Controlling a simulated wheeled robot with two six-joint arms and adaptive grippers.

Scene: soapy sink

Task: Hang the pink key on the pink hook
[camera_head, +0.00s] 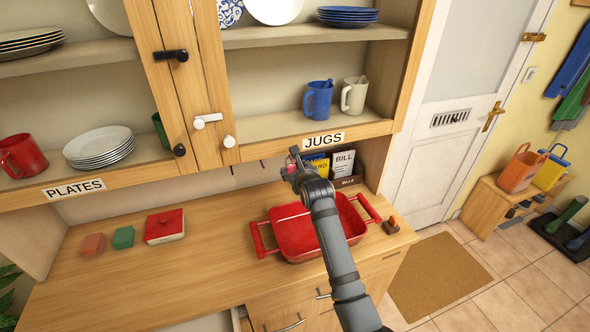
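My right arm reaches up from the bottom of the head view. Its gripper (294,158) is at the front of the lower shelf edge, just left of the JUGS label. A small pinkish-red patch shows at its fingertips, too small to tell whether it is the pink key. Whether the fingers are open or shut cannot be made out. Small dark hook-like shapes (262,163) hang under the shelf to the left of the gripper; their colour is unclear. I cannot make out a pink hook; the arm and gripper may hide it. My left gripper is out of view.
A red tray (363,206) with a red lid-like piece (292,229) stands on the wooden counter (200,262) below my arm. A red box (165,226) and sponges (123,237) lie left. The mid-left counter is clear.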

